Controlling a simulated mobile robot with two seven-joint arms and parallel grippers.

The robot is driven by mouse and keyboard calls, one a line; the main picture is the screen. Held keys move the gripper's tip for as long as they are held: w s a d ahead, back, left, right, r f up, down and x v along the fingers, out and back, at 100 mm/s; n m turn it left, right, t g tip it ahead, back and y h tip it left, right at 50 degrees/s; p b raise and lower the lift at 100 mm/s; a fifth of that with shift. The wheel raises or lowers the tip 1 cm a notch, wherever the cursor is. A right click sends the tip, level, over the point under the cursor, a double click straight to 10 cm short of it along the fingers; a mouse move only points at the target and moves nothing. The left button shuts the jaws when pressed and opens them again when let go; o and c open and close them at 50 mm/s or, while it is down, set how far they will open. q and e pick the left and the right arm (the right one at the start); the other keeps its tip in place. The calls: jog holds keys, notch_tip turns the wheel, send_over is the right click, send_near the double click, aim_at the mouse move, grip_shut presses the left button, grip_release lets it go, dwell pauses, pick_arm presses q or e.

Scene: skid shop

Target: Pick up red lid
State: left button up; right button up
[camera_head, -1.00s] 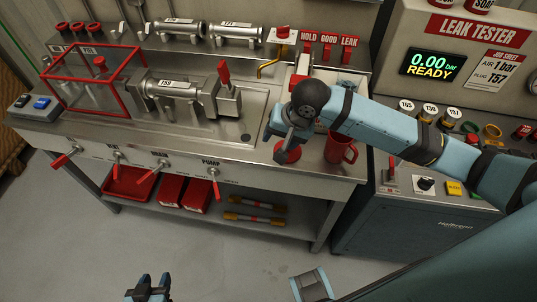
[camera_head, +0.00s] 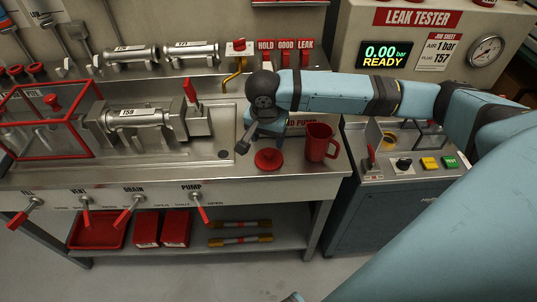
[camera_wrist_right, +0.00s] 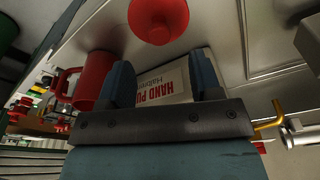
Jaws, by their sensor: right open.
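The red lid (camera_head: 268,159) is a round disc with a raised knob, lying on the steel bench top. It also shows at the top of the right wrist view (camera_wrist_right: 158,18). My right gripper (camera_head: 256,142) hangs just behind and left of the lid in the head view, close to the bench and apart from the lid. In the right wrist view its two blue fingers (camera_wrist_right: 163,80) are spread, with nothing held between them. My left gripper is out of the head view.
A red mug (camera_head: 319,142) stands right of the lid, close to my right gripper. A hand pump label (camera_wrist_right: 168,82) lies beyond my fingers. A clamped test cylinder (camera_head: 135,122) and red-framed cage (camera_head: 45,125) occupy the bench's left. The bench's front edge (camera_head: 200,172) is near the lid.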

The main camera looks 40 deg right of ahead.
aim_at(269, 151)
jog(key=f, duration=0.6)
jog(key=shift+w+d+f, duration=0.2)
jog(key=shift+d+f, duration=0.05)
jog(key=shift+d, duration=0.05)
jog(key=c, duration=1)
